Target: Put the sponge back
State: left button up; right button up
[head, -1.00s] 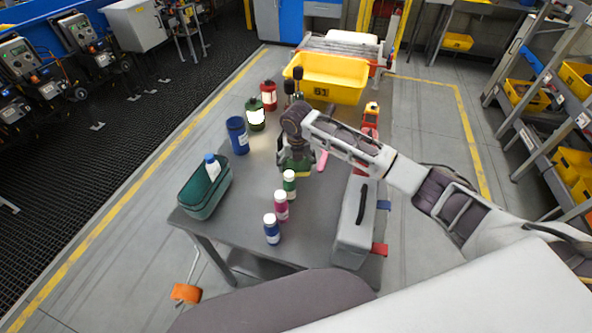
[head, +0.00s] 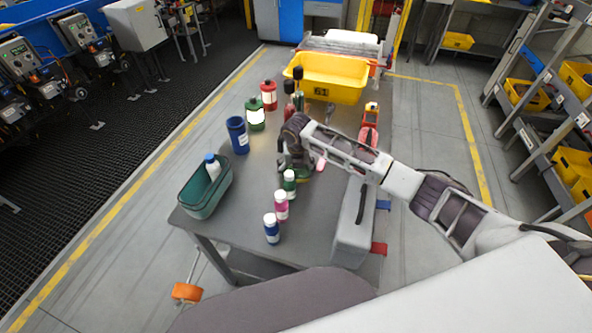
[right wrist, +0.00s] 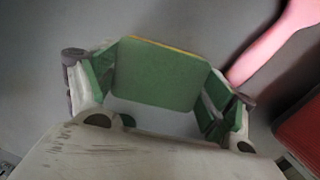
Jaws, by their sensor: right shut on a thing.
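The sponge (right wrist: 158,76), green with a thin yellow edge, sits between the fingers of my right gripper (right wrist: 160,88) in the right wrist view. The gripper is shut on it. In the head view my right gripper (head: 294,168) is low over the middle of the grey table, behind the green-labelled bottle. The sponge (head: 303,175) shows there only as a small green-yellow patch, mostly hidden by the gripper. Whether it touches the table I cannot tell. My left gripper is not in view.
White-capped bottles (head: 281,206) stand in front of the gripper. A teal open case (head: 200,207) and blue cup (head: 237,137) are left. A grey toolbox (head: 352,240) is right, a yellow bin (head: 340,70) behind. A pink object (right wrist: 270,42) lies close by the gripper.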

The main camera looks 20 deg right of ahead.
aim_at(296, 176)
jog(key=shift+f, duration=0.1)
jog(key=o, duration=1.1)
jog(key=shift+c, duration=0.2)
notch_tip(296, 176, up, 12)
jog(key=s, duration=0.1)
jog(key=shift+s+a+b, duration=0.2)
jog(key=shift+s+b, duration=0.15)
jog(key=shift+s, duration=0.05)
jog(key=shift+s, duration=0.1)
